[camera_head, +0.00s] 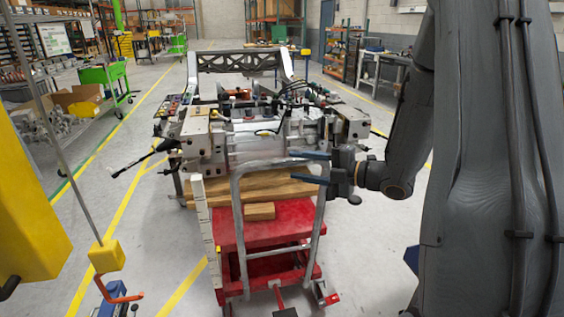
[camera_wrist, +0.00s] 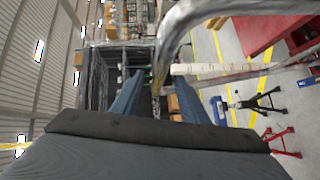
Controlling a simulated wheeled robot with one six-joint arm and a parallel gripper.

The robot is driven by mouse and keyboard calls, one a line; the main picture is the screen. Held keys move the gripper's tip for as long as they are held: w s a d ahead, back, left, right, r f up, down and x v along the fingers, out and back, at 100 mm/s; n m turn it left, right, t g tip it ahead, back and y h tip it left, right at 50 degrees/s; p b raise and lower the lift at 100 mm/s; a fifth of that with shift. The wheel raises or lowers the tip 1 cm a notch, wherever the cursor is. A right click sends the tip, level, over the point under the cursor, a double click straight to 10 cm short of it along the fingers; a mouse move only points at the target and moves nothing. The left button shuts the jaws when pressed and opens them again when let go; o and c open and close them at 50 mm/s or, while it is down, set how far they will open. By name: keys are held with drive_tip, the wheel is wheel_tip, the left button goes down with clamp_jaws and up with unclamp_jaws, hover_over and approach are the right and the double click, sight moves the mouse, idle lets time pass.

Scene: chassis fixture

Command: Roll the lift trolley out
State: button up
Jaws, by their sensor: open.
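The lift trolley has a red platform (camera_head: 265,222) and a bent grey tube handle (camera_head: 238,232) at its near end. Wooden boards (camera_head: 262,186) and a small block (camera_head: 260,211) lie on it, below the chassis assembly (camera_head: 270,138). My gripper (camera_head: 292,166) is open, its blue fingers pointing left across the handle's upper right corner. In the wrist view the handle (camera_wrist: 182,38) curves down toward the gap between the fingertips (camera_wrist: 160,88). I cannot tell whether the tube lies between the fingers or just beyond them.
A white marked upright post (camera_head: 203,225) stands at the platform's left. A yellow body (camera_head: 25,190) and a blue jack (camera_head: 118,308) are at the near left. A green cart (camera_head: 105,82) and shelving (camera_head: 345,55) stand farther back.

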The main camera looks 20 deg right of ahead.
sight(290, 164)
drive_tip(key=shift+p+x, duration=0.45)
drive_tip(key=shift+x, duration=2.35)
drive_tip(key=shift+w+d, duration=0.15)
drive_tip(key=shift+d, duration=0.05)
clamp_jaws()
